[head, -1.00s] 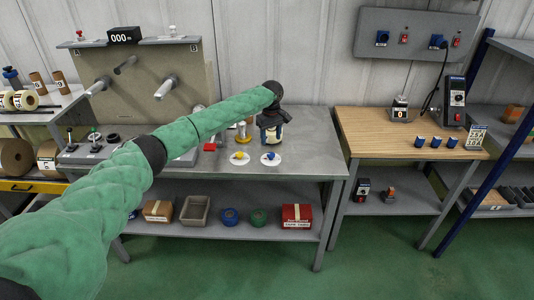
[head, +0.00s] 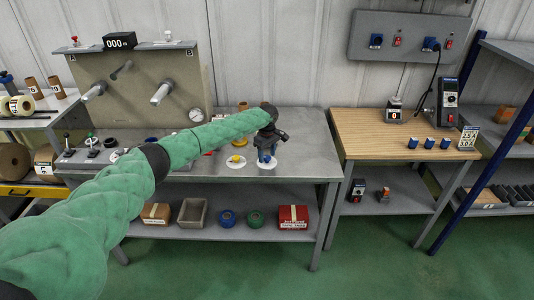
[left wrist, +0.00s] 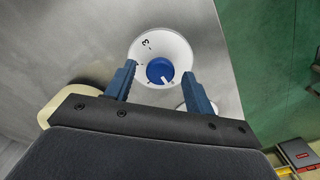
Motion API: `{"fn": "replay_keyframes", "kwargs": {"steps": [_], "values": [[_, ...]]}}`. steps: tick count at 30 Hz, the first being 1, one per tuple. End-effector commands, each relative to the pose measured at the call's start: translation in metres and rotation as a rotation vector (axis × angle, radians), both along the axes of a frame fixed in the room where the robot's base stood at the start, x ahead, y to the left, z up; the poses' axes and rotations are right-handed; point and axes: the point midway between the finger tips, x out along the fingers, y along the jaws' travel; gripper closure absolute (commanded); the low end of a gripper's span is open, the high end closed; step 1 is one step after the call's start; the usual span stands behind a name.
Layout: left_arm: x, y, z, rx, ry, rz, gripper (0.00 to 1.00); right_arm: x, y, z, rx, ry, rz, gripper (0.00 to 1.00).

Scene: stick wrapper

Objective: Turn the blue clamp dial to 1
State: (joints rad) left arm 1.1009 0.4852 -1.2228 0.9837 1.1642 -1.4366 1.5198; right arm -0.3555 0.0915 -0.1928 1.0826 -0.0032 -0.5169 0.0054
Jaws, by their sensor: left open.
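The blue clamp dial (left wrist: 160,71) is a round blue knob with a white pointer mark on a white disc (left wrist: 178,48). In the left wrist view a 3 shows on the disc, and the pointer aims to the lower right. My left gripper (left wrist: 160,83) is open, with one blue finger on each side of the knob; I cannot tell if they touch it. In the head view my left gripper (head: 267,154) is over the white disc (head: 262,166) and hides much of the knob. My right gripper is not in view.
A yellow dial (head: 236,158) on its own white disc sits just left. The metal bench (head: 310,150) is clear to the right. A wooden table (head: 380,125) holds several blue blocks.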

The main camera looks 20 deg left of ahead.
Motion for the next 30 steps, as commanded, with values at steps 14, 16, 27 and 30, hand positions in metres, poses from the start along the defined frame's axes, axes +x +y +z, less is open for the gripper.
{"fn": "replay_keyframes", "kwargs": {"steps": [14,16,27,30], "values": [[0.0000,0.0001,-0.0043,0.000,0.000,-0.001,0.68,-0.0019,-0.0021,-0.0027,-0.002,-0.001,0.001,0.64],[0.0000,0.0001,-0.0043,0.000,0.000,-0.001,0.82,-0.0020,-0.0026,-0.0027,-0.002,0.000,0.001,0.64],[-0.0005,-0.0001,-0.0048,-0.001,0.000,-0.035,0.91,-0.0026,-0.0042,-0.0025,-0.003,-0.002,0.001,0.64],[-0.0004,0.0001,-0.0045,-0.001,0.001,-0.078,0.91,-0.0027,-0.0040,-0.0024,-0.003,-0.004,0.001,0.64]]}}
